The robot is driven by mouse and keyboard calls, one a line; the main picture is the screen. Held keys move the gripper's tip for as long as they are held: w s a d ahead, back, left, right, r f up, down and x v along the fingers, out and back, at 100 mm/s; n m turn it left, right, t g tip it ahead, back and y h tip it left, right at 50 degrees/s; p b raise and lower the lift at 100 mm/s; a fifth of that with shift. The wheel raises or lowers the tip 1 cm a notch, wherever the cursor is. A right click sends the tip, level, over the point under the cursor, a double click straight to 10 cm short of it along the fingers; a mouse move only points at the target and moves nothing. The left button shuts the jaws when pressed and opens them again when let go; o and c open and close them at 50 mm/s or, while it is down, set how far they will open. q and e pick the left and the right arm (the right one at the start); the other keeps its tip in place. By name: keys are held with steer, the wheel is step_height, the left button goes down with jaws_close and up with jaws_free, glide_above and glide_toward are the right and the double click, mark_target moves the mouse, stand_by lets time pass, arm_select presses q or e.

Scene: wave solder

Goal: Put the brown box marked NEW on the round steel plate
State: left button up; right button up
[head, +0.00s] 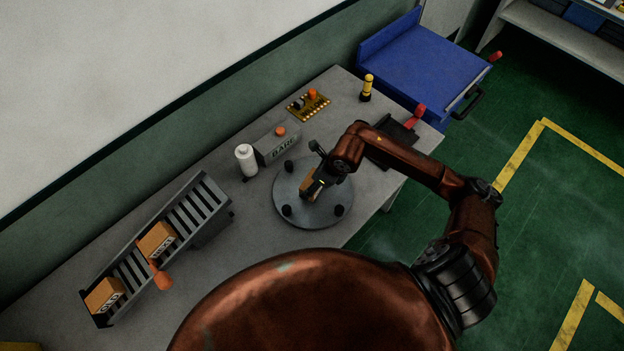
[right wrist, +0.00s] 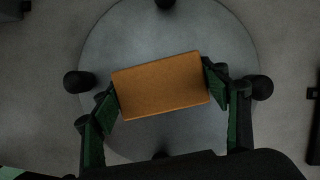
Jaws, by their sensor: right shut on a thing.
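The round steel plate (head: 294,212) lies on the grey bench, with black knobs around its rim. My right gripper (head: 312,187) is over the plate, shut on a brown box (head: 306,184). In the right wrist view the box (right wrist: 160,85) sits between the two green-padded fingers (right wrist: 162,92), over the middle of the plate (right wrist: 103,50). I cannot tell whether the box touches the plate. Its marking is hidden. My left gripper is not in view.
A roller rack (head: 190,208) at the left holds two brown boxes, one (head: 105,295) seemingly marked OLD. A white bottle (head: 246,160), a grey box marked BARE (head: 278,147), a circuit board (head: 308,104) and a yellow-black item (head: 367,88) stand behind the plate.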

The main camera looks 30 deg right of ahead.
steer(key=shift+f+b, duration=0.45)
steer(key=shift+f, duration=0.3)
stand_by(0.5)
steer(key=o, duration=1.6)
steer(key=v, duration=1.2)
